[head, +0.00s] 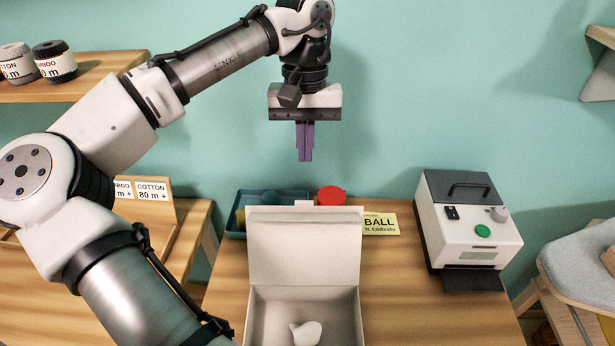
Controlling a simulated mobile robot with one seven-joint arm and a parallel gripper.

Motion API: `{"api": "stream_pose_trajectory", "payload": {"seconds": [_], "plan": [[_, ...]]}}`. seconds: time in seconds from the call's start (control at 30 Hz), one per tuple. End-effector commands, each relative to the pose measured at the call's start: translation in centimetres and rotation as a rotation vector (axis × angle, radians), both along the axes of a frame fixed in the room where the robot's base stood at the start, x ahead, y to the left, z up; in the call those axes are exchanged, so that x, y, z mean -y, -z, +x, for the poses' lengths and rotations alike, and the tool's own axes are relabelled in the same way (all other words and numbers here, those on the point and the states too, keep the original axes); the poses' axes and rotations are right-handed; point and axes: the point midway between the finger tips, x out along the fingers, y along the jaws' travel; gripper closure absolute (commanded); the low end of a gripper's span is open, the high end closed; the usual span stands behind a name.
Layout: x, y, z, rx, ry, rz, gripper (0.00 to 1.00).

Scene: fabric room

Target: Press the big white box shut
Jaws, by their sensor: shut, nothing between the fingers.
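The big white box (304,248) stands on the wooden table at the lower middle of the head view. Its lid is raised upright at the back. A small white rounded object (306,332) lies inside on the box floor. The box's front is cut off by the picture's lower edge. My gripper (304,158) is shut and empty, with its purple fingers pointing down. It is in the air above the lid's top edge and apart from it.
Behind the lid are a teal tray (236,226), a red round lid (331,196) and a yellow card (381,224). A white machine (466,228) stands at the right. The table (400,300) between box and machine is clear. A shelf with spools (54,62) is upper left.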

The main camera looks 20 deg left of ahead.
Motion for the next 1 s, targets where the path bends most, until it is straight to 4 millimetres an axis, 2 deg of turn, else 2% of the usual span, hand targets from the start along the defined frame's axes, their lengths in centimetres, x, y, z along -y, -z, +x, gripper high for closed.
{"api": "stream_pose_trajectory", "payload": {"seconds": [0.33,0.4,0.6,1.0], "plan": [[0.4,7.2,-1.1,0.0,0.003,0.0,1.0],[0.7,5.9,-2.2,0.004,0.002,0.004,1.0],[1.4,5.2,-3.9,0.004,0.002,0.002,1.0],[1.6,5.1,-4.3,0.005,0.003,-0.001,1.0]]}}
